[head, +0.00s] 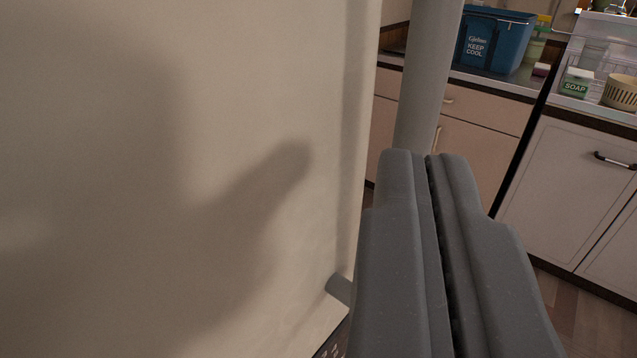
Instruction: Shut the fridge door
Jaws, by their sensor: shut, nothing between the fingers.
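The fridge door (150,150) is a large cream panel filling the left of the view, with a dark shadow across it. Its right edge runs down near the middle of the picture. A grey vertical bar (425,75), which looks like the door's handle, stands to the right of that edge. A grey stub (340,287) shows low on the panel, and my gripper hides the stretch between. My gripper (427,156) is shut and empty, its tips overlapping the bar in the picture. I cannot tell whether they touch it, or how far the door stands open.
Behind to the right are a cream cabinet (480,140) and a white front (560,190) with a dark handle. On the counter stand a blue cool box (497,40), a soap box (576,82) and a cream basket (621,92). Wooden floor (585,315) shows at lower right.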

